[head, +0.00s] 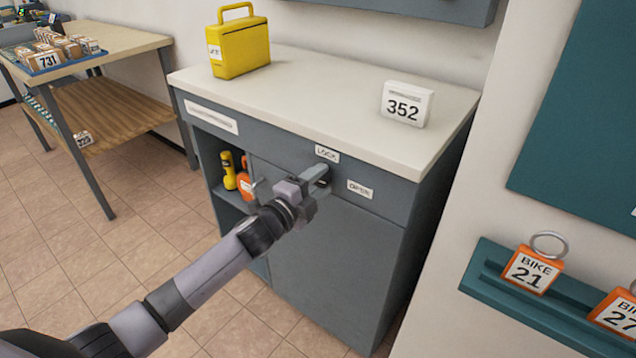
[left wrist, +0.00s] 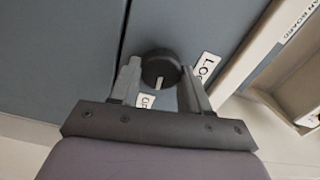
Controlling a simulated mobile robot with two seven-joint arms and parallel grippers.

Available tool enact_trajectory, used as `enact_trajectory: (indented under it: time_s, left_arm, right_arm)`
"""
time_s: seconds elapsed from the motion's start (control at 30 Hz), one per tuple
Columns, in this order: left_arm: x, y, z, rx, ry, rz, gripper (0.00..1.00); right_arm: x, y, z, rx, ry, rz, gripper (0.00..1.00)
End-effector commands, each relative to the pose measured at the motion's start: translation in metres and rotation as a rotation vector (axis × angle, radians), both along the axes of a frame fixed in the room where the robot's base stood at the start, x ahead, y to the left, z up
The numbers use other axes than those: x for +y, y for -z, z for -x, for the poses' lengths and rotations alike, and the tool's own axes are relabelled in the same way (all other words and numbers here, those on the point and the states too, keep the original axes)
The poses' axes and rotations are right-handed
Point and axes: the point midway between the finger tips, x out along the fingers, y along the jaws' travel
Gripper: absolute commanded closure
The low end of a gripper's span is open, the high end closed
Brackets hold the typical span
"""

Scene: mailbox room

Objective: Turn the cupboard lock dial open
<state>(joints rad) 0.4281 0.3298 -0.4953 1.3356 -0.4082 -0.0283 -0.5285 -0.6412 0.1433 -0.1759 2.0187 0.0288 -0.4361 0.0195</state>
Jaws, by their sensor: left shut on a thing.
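The lock dial (left wrist: 160,66) is a round black knob with a short white mark on the grey cupboard (head: 335,265) front. In the left wrist view the mark points down, close to the OPEN label (left wrist: 147,100) and away from the LOCK label (left wrist: 206,70). In the head view the LOCK label (head: 327,154) is above my gripper and the OPEN label (head: 360,188) to its right. My right gripper is out of view.
A yellow case (head: 240,48) and a white 352 block (head: 406,104) stand on the cupboard top (head: 325,95). A teal rail (head: 540,305) with bike tags is on the right wall.

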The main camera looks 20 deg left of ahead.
Motion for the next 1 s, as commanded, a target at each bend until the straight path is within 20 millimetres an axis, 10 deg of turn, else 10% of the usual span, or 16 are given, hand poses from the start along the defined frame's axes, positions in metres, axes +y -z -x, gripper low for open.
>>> enact_trajectory:
  time_s: [0.9, 0.93, 1.0]
  left_arm:
    - [0.0002, 0.0018, 0.0003, -0.06, 0.0, -0.17, 0.84]
    - [0.0002, 0.0018, 0.0003, -0.059, 0.0, -0.169, 0.47]
    - [0.0003, 0.0017, 0.0003, -0.059, 0.0, -0.169, 0.29]
  right_arm:
    - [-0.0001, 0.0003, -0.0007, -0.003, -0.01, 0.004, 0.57]
    - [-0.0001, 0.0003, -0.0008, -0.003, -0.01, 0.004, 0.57]
    - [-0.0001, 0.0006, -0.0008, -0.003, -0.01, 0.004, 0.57]
